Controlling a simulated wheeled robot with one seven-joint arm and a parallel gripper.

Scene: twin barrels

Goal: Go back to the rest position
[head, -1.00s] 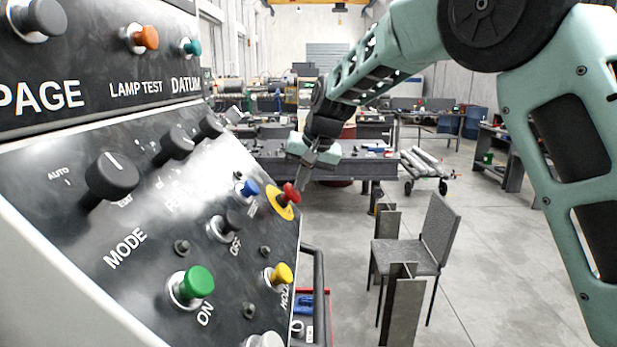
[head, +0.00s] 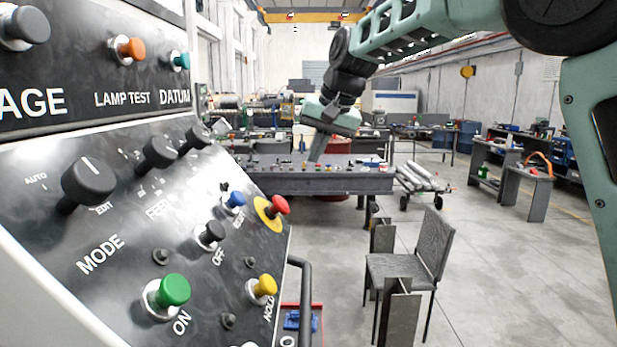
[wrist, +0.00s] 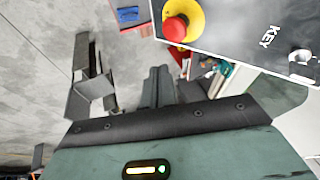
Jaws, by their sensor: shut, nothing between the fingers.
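My gripper (head: 318,147) is in the upper middle of the head view, raised in the air and pointing down. It is shut and empty. It is apart from the control panel (head: 120,235), to the right of the panel's red button on a yellow ring (head: 272,208). In the wrist view, my gripper's fingers (wrist: 158,87) show close together past the dark edge of the wrist housing. The red button (wrist: 176,28) and a corner of the panel show at the top of that view, apart from the fingers.
The panel fills the left of the head view, with a green button (head: 172,290) and a yellow button (head: 265,286). A grey chair (head: 410,262) stands on the floor to the right. A long workbench (head: 310,182) is behind my gripper. Open floor lies at the right.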

